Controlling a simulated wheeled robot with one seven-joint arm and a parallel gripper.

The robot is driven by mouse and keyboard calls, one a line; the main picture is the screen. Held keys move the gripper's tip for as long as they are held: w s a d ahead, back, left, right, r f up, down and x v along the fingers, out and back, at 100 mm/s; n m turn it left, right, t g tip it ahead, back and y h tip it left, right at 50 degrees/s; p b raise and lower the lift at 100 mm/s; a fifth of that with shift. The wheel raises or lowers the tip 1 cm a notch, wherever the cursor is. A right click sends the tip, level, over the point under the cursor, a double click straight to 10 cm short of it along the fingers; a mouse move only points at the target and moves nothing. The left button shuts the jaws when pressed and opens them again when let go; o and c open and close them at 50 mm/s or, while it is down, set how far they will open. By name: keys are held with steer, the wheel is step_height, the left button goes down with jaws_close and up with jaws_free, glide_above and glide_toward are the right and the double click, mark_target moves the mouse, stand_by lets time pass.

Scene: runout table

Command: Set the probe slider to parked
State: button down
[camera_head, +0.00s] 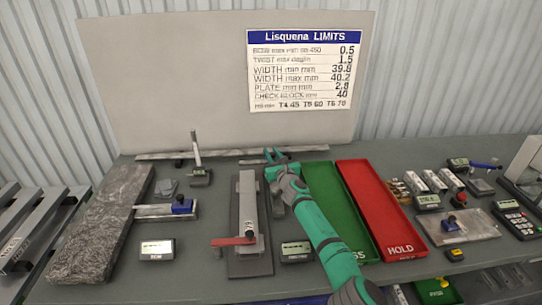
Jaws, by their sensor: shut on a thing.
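My gripper (275,154) is at the back of the table, by the long pale rail (225,153). It is shut on a small part at the rail, which I take to be the probe slider; the fingers and wrist hide most of it. My teal arm reaches up to it from the lower right. The slider's position marks are too small to read.
A grey bar lies on a dark plate (250,263) with a red lever (233,241). Green (345,240) and red (390,225) trays lie right of it. A dark slab (95,240), small displays (157,250) and an upright post (196,150) stand left.

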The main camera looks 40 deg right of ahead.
steer(key=shift+w+r, duration=0.1)
steer(key=shift+w, duration=0.05)
steer(key=shift+w+a, duration=0.1)
steer(key=shift+a, duration=0.35)
steer(key=c, duration=1.6)
jaws_free()
steer(key=shift+o, duration=0.6)
steer(key=shift+s+d, duration=0.5)
steer(key=shift+d, duration=0.05)
steer(key=shift+s+a, duration=0.1)
steer(key=shift+a, duration=0.05)
steer(key=v, duration=1)
steer(key=shift+s, duration=0.3)
